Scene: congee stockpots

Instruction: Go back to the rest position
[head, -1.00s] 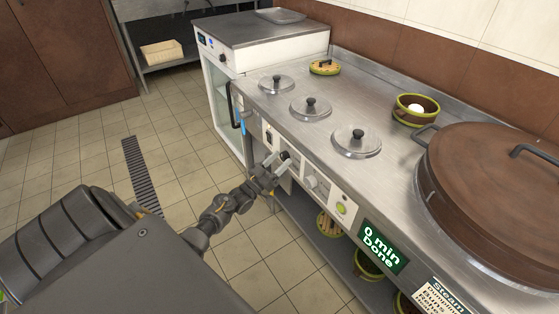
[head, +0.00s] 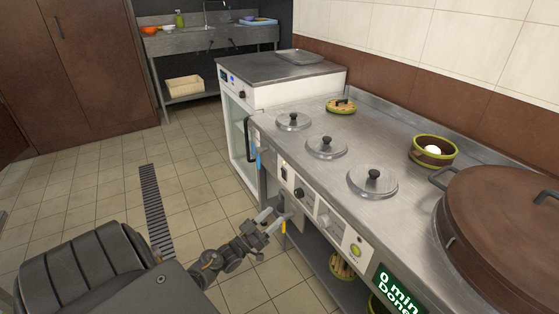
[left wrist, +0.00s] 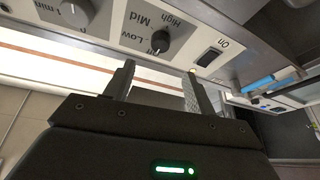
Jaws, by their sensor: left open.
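My left gripper (head: 273,219) is open and empty in front of the stove's control panel (head: 318,214), beside the knobs and apart from them as far as I can tell. In the left wrist view its two fingers (left wrist: 157,88) stand apart with nothing between them. Beyond them are a black knob (left wrist: 168,39) marked Low, Mid and High, pointing near its lower marks, and a dark switch (left wrist: 209,57) marked On. My right gripper is not in view.
The steel counter (head: 300,150) holds lidded pots (head: 373,182), a green-rimmed bowl (head: 433,151) with something white inside, and a big brown-lidded pot (head: 505,225). A green display (head: 398,292) reads "0 min Done". Tiled floor (head: 110,195) lies open at left.

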